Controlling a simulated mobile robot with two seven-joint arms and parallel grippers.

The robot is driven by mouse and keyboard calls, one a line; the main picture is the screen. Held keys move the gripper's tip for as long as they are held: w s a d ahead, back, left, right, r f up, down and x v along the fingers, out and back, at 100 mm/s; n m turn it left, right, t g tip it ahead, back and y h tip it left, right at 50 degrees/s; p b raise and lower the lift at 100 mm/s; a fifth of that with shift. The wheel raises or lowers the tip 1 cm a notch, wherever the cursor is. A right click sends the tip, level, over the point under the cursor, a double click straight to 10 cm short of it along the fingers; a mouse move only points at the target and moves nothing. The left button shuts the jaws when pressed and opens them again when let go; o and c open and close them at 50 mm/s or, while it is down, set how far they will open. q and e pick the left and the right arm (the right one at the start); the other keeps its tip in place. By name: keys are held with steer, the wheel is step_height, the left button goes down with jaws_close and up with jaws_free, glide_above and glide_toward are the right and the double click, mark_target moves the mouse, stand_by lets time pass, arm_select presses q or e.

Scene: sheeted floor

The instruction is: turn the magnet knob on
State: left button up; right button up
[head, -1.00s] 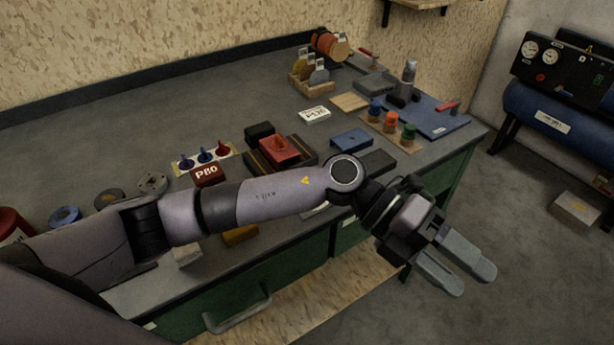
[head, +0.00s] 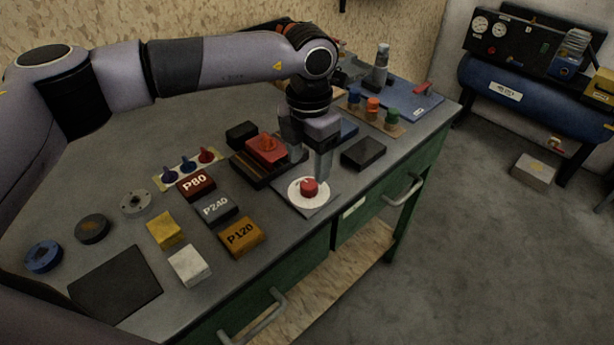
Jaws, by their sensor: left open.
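The magnet knob is a red round knob (head: 309,187) on a white disc (head: 294,199), set on a grey square plate near the front edge of the workbench. My left gripper (head: 309,168) points down just behind and above the knob. Its fingers are apart with nothing between them, and the nearer finger ends close to the knob's back right side. I cannot tell whether it touches. The knob itself is mostly unhidden. My right gripper is not in view.
A red block on a dark base (head: 266,150) lies left of the gripper, and a black box (head: 363,153) lies to its right. Sanding blocks marked P80, P240 and P120 (head: 241,237) lie left of the knob. A drawer handle (head: 404,190) juts from the green front.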

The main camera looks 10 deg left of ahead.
mark_target(309, 184)
arm_select(q)
steer(key=shift+d+f+p, duration=0.1)
steer(key=shift+f+p, duration=0.2)
steer(key=shift+f, duration=2.4)
steer(key=c, duration=1)
